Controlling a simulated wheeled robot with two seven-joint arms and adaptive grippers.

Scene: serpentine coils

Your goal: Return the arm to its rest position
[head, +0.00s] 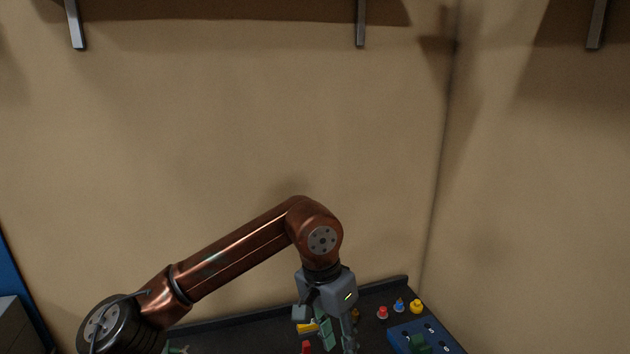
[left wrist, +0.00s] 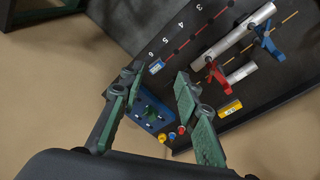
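My left arm (head: 235,252) comes in from the left of the head view, bends at a raised elbow, and drops to my left gripper (head: 338,342) over the dark table (head: 250,327). In the left wrist view, the green fingers of my left gripper (left wrist: 157,80) stand apart with nothing held between them. The blue board (left wrist: 150,112) shows in the gap beyond them and looks clear of the fingers. The fingertips are partly cut off low in the head view. My right gripper is in neither view.
Red, blue and yellow pegs (head: 399,306) stand behind the blue board (head: 440,338). In the left wrist view, a metal tube (left wrist: 234,44), a red clamp (left wrist: 216,74), a blue clamp (left wrist: 266,40) and a yellow block (left wrist: 230,108) lie on the numbered table. Walls rise behind and right.

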